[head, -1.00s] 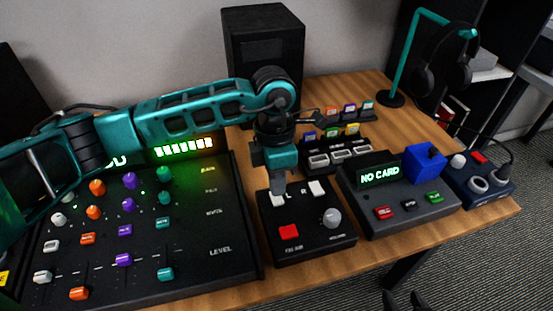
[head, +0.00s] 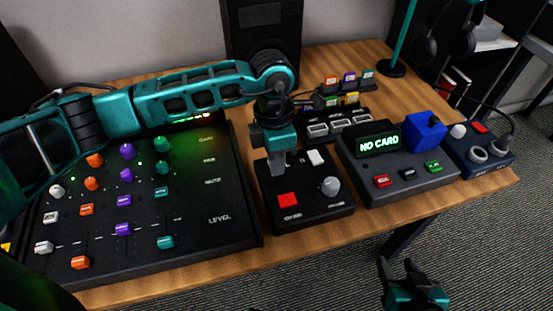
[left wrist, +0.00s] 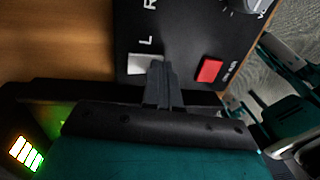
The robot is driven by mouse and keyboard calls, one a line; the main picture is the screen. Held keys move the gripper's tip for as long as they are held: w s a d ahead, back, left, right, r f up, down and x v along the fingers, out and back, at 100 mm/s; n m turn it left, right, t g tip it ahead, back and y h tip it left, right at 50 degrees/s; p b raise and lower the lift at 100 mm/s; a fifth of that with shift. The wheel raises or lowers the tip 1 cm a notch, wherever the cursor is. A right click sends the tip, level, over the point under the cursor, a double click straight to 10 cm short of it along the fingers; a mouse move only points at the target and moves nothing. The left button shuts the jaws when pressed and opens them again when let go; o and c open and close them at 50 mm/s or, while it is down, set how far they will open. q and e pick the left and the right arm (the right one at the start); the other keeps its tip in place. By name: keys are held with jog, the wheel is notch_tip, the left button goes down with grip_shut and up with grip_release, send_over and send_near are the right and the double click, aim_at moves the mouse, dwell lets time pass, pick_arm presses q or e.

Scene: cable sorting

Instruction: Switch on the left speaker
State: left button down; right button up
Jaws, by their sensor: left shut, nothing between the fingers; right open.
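The black speaker control box (head: 305,212) stands on the table with a white R switch (head: 316,157), a red button (head: 288,200) and a grey knob (head: 330,186). Its white L switch (left wrist: 138,64) shows in the left wrist view, right beside my fingertips; in the head view my gripper hides it. My left gripper (head: 277,172) is shut and empty, pointing down at the L switch. Its fingertips (left wrist: 160,66) overlap the switch's edge; I cannot tell whether they touch. My right gripper (head: 411,268) is open and empty, low in front of the table.
A mixer (head: 190,240) with coloured knobs lies left of the box. A card reader reading "NO CARD" (head: 410,187) stands close on the right, with a blue block (head: 424,132). A black speaker (head: 262,30) stands behind. A headphone stand (head: 398,45) is at the back right.

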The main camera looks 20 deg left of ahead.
pick_arm(q)
jog(key=shift+f, duration=0.1)
jog(key=shift+w+a+r, duration=0.2)
jog(key=shift+w+a, duration=0.25)
jog(key=shift+w, duration=0.2)
pick_arm(e)
jog(key=shift+w+f, duration=0.1)
jog(key=shift+f, duration=0.05)
pick_arm(q)
notch_tip(320, 180, up, 5)
jog(key=shift+f+p, duration=0.15)
jog(key=shift+p, duration=1.05)
notch_tip(320, 180, up, 9)
jog(key=s+d, duration=0.1)
jog(key=shift+s, duration=0.25)
pick_arm(e)
jog(key=shift+s+d+r, duration=0.65)
jog(key=shift+s+d, duration=0.3)
jog(key=shift+s, duration=0.05)
